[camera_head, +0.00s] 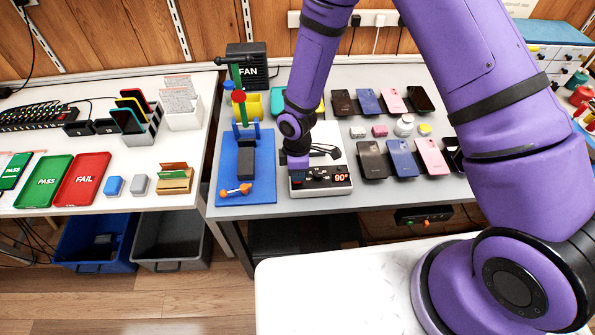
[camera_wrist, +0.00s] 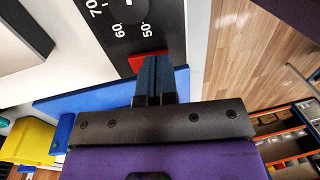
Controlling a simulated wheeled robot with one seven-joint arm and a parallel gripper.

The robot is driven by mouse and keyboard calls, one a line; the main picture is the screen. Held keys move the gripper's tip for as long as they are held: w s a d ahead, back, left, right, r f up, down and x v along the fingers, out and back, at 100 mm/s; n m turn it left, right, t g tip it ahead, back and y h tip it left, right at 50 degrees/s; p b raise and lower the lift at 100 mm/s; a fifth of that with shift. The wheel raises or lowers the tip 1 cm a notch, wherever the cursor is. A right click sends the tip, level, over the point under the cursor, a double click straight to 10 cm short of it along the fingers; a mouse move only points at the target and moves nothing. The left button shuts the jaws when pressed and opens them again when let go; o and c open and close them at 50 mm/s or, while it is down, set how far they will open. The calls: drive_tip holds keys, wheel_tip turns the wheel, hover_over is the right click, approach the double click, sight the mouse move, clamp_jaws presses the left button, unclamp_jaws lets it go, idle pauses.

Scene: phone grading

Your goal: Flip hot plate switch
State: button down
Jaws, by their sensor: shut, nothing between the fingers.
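The hot plate (camera_head: 335,190) stands on the right-hand grey table, with a black front panel and a lit red display (camera_head: 341,177) reading 90°. In the wrist view its panel (camera_wrist: 120,32) shows part of a dial scale with 50, 60 and 70. A red switch (camera_wrist: 146,60) sits at the panel's lower edge, partly hidden behind my fingers. My gripper (camera_wrist: 155,62) is shut and empty, with its tips right at the red switch. I cannot tell whether they touch. In the head view my gripper (camera_head: 298,163) reaches down over the panel's left end.
A blue mat (camera_head: 227,190) with a dark block and an orange-ended tool lies just left of the hot plate. Several phones (camera_head: 402,158) lie to its right. A black fan (camera_head: 247,62) stands behind. The table's front edge is close to the panel.

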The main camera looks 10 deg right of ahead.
drive_tip(key=shift+s+f, duration=0.2)
drive_tip(key=shift+f, duration=0.1)
drive_tip(key=shift+w+r, duration=0.1)
drive_tip(key=shift+w, duration=0.8)
wheel_tip(320, 180, up, 14)
drive_tip(key=w, duration=0.2)
idle(0.3)
